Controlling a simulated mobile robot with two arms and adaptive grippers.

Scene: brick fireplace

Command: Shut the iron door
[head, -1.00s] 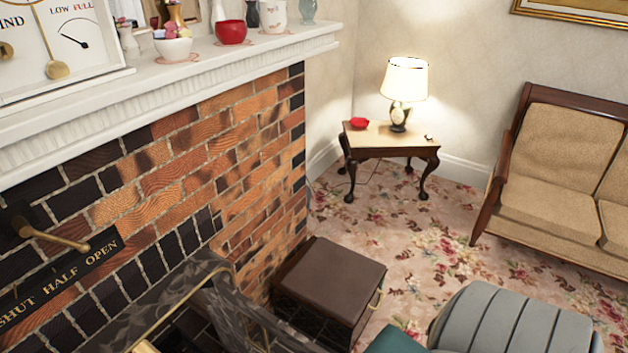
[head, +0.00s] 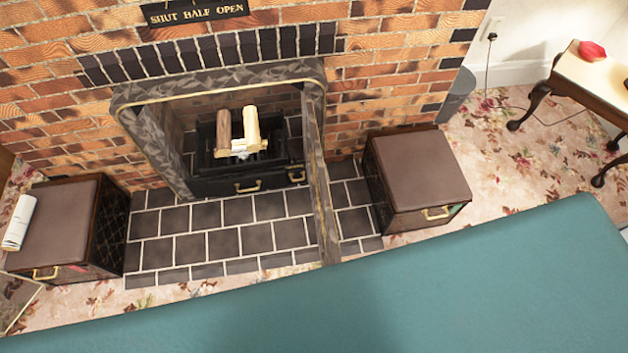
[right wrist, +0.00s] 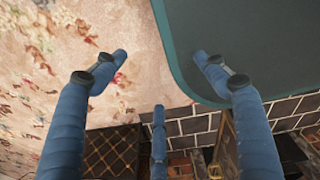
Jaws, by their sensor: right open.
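The iron door (head: 318,170) stands open at the right side of the fireplace opening (head: 215,95). It sticks out over the tiled hearth and shows nearly edge-on in the head view. What seems to be part of it shows at the lower right of the right wrist view (right wrist: 226,150). My right gripper (right wrist: 160,75) is open and empty in the right wrist view, its blue fingers spread apart. It appears apart from the door. Neither gripper shows in the head view.
Logs (head: 250,128) lie in the grate. A brown box (head: 415,172) stands right of the hearth (head: 205,240), and another brown box (head: 62,225) with a rolled paper stands left. A side table (head: 597,80) is at the far right. The hearth tiles are clear.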

